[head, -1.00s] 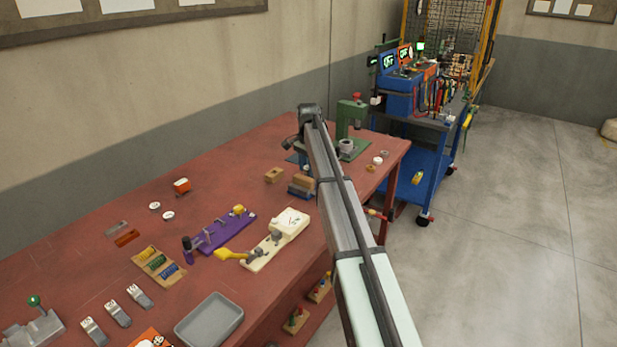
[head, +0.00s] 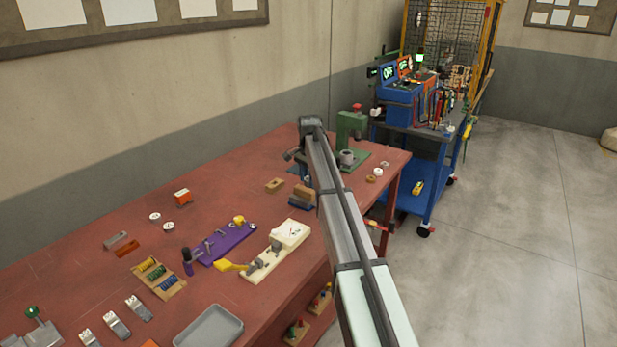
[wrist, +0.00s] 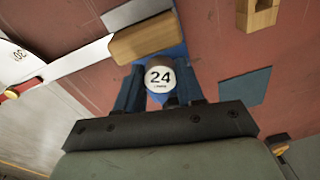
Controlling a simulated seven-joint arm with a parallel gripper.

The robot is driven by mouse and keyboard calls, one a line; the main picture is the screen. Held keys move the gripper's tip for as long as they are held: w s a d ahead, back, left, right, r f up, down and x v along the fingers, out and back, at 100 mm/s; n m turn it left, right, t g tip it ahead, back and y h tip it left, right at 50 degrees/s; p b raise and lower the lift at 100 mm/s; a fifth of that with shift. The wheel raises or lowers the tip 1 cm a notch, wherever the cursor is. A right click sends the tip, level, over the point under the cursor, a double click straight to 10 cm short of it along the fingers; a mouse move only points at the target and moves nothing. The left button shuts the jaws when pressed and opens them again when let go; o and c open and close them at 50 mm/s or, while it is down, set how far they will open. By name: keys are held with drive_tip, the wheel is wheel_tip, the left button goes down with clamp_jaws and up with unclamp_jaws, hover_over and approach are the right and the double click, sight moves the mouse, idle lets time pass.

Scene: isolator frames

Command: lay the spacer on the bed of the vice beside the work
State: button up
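In the wrist view my gripper (wrist: 161,88) has its two dark blue fingers on either side of the spacer (wrist: 160,79), a short round piece with a white top marked 24. The fingers appear to touch it on both sides. Just beyond it is a wooden block, which I take as the work (wrist: 145,38), beside a strip of blue surface that seems to be the vice (wrist: 175,51). In the head view the work (head: 305,193) sits at the low blue vice (head: 300,204), partly behind my arm. My gripper is largely hidden there. Whether the spacer touches the vice bed cannot be told.
A wooden block with a hole (head: 274,185) lies left of the vice. A green press (head: 351,130) stands behind my arm. A cream board (head: 290,234) lies in front.

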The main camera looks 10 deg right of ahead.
drive_tip(key=shift+o, duration=0.4)
drive_tip(key=shift+g, duration=0.4)
drive_tip(key=shift+d+r, duration=0.1)
drive_tip(key=shift+r, duration=3.55)
